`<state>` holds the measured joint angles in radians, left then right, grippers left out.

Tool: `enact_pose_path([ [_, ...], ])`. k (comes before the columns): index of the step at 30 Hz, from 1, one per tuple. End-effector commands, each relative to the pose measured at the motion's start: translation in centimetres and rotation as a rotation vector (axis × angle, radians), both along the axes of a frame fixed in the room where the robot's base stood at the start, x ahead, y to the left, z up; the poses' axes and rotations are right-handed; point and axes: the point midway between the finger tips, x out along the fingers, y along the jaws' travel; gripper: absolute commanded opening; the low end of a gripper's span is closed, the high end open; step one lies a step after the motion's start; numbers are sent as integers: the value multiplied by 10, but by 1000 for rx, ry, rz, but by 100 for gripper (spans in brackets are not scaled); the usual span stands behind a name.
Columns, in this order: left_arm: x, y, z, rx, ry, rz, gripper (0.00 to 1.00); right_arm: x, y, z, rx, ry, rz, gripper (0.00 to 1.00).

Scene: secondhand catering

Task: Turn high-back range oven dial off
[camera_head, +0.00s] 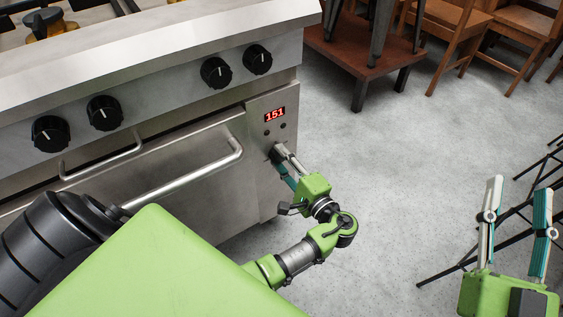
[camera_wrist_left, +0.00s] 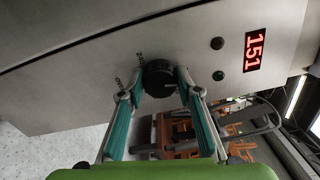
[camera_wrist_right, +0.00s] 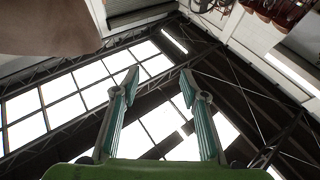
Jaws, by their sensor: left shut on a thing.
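The high-back range (camera_head: 190,95) is a steel range with several black knobs along its front. Its oven dial (camera_wrist_left: 158,78) is a black knob on the side panel below a red display (camera_head: 275,114) reading 151. My left gripper (camera_head: 280,156) is at this dial, and in the left wrist view its two fingers (camera_wrist_left: 160,88) close on the dial from both sides. In the head view the fingers largely hide the dial. My right gripper (camera_head: 517,200) is open and empty at the right, away from the range; it also shows open in the right wrist view (camera_wrist_right: 158,80).
The oven door handle (camera_head: 190,178) runs left of the panel. A brown table (camera_head: 350,58) and wooden chairs (camera_head: 440,30) stand behind at the right. Black metal legs (camera_head: 470,255) stand near my right gripper. The grey floor (camera_head: 390,160) between is clear.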

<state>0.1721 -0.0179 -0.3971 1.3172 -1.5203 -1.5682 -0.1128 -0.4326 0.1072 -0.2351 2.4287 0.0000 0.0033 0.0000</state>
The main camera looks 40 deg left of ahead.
Motion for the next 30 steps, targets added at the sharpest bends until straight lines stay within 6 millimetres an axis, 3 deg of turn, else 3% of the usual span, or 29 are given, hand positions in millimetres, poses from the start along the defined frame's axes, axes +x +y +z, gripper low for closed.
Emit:
enact_pose_path([
  [6, 1, 2, -1, -45, -118, 1, 10, -22, -1, 36, 57, -198, 11, 40],
  [12, 1, 2, 0, -69, -177, 1, 10, -38, -3, 55, 89, -308, 17, 40],
  [29, 1, 2, 1, -80, -205, 2, 10, -45, -4, 63, 103, -356, 19, 40],
  [30, 1, 3, 1, -80, -205, 2, 37, -45, -4, 63, 102, -356, 20, 40],
])
